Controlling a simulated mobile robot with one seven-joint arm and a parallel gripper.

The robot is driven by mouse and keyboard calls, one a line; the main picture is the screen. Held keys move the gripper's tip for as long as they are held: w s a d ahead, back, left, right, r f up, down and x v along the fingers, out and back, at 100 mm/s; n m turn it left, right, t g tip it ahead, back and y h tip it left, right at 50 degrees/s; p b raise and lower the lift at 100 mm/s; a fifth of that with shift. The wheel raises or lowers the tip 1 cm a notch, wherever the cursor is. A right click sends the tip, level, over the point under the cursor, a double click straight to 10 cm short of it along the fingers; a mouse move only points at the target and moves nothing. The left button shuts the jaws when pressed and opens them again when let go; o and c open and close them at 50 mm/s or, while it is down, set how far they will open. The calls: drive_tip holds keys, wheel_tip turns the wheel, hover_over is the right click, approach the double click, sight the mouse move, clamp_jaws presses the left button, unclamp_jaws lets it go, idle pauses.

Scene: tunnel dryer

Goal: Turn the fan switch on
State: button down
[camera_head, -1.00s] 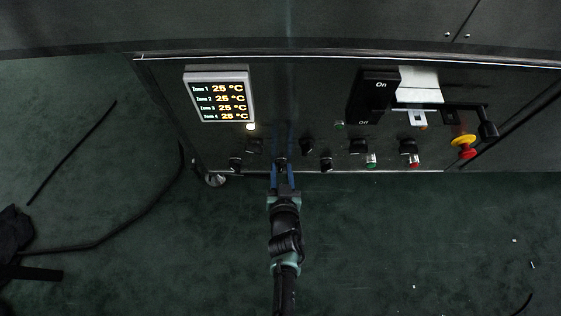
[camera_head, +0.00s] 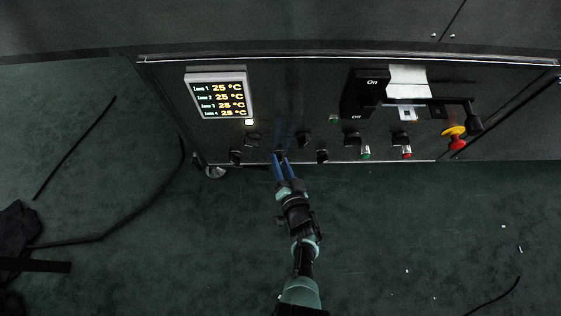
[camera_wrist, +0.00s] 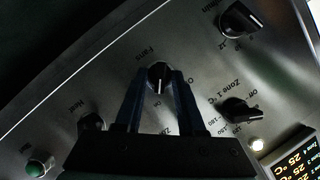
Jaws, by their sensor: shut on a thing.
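The fan switch is a round black knob with a pale pointer line (camera_wrist: 159,77) on the metal panel, with the label "Fans" beside it in the wrist view. My gripper (camera_wrist: 160,74) has its two blue fingers on either side of the knob, shut on it. The pointer runs roughly along the fingers; the position lettering around the knob is partly hidden by the fingers. In the head view my gripper (camera_head: 280,161) reaches up to the lower row of the panel, and the knob shows small and dark at its tips.
A zone temperature display (camera_head: 220,97) reads 25 °C. Black knobs stand close on both sides, including Zone 1 (camera_wrist: 240,109). Farther right are a large On/Off switch (camera_head: 362,94), green and red buttons, and a red-yellow emergency stop (camera_head: 455,137). Open floor lies below.

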drive_tip(key=shift+w+a, duration=0.1)
drive_tip(key=c, duration=0.9)
unclamp_jaws()
drive_tip(key=shift+o, duration=0.2)
drive_tip(key=shift+s+d+r+p, duration=0.2)
drive_tip(key=shift+s+p, duration=0.2)
drive_tip(key=shift+s, duration=0.05)
drive_tip(key=p+v, duration=0.6)
drive_tip(key=v, duration=0.6)
drive_tip(key=shift+p, duration=0.4)
